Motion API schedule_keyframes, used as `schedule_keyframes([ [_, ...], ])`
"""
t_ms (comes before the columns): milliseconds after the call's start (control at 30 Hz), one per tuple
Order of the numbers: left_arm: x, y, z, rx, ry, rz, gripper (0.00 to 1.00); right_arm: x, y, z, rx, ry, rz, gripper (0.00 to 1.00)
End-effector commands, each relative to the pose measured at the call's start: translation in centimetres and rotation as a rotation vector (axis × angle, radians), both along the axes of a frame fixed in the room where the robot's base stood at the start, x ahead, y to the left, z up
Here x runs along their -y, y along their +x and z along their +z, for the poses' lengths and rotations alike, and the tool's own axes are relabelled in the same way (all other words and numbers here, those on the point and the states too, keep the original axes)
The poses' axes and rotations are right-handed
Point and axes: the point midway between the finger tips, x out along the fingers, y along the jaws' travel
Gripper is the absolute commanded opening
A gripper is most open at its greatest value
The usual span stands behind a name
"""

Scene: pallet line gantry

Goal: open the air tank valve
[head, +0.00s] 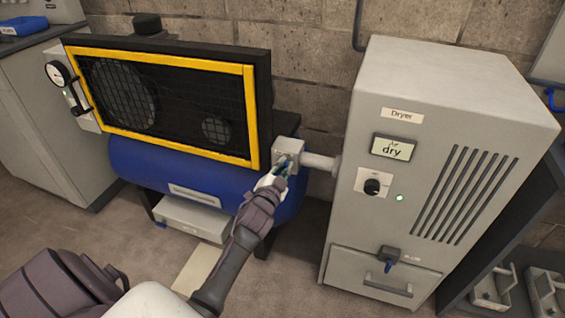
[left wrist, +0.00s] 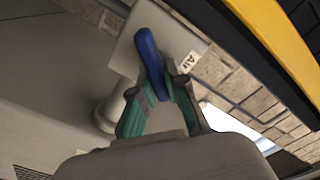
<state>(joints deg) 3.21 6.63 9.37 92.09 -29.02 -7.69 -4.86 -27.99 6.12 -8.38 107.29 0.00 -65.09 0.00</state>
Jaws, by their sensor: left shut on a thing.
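The air tank is a blue cylinder (head: 150,172) under the yellow-framed mesh guard. Its valve has a pale grey block (head: 290,148) at the tank's right end, beside the pipe to the dryer. In the left wrist view, the valve's blue lever (left wrist: 149,58) lies across the grey block (left wrist: 126,48), next to a small label reading "Air" (left wrist: 190,61). My left gripper (head: 284,168) reaches the valve and is shut on the blue lever. Its teal fingers (left wrist: 160,95) sit on either side of the lever and hide its lower part. My right gripper is not in view.
The dryer cabinet (head: 350,215) stands close on the right, its display reading "dry" (head: 394,148). A grey pipe (head: 320,162) joins it to the valve area. The yellow guard frame (head: 250,115) is just left of the valve. A gauge (head: 58,74) is at far left.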

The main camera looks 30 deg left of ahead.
Motion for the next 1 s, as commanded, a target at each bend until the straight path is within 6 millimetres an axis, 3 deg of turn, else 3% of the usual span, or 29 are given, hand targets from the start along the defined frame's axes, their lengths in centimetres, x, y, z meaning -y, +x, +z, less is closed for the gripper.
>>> schedule_keyframes([
  [367, 0.4, 0.1, -0.6, -0.086, 0.349, -0.001, 0.0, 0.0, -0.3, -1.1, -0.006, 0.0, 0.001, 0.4],
  [1000, 0.6, 0.1, -1.3, -0.194, 0.801, -0.002, 0.0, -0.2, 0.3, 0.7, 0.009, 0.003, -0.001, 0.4],
])
